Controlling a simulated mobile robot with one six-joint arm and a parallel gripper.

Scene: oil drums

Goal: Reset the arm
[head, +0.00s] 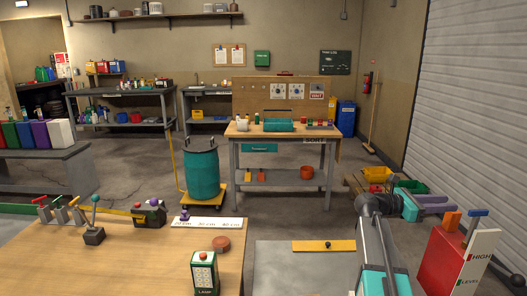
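My arm (376,232) shows at the lower right, with a dark grey joint at its upper end and pale and teal links running down past the bottom edge. A teal drum (203,175) stands upright on a yellow wheeled trolley (206,203) in the middle of the floor, well apart from the arm.
A wooden table (110,268) in front holds levers and a lamp box (204,272). A grey surface (290,258) lies left of my arm; a red-and-white lever box (462,258) stands close on its right. A workbench (285,132) stands behind.

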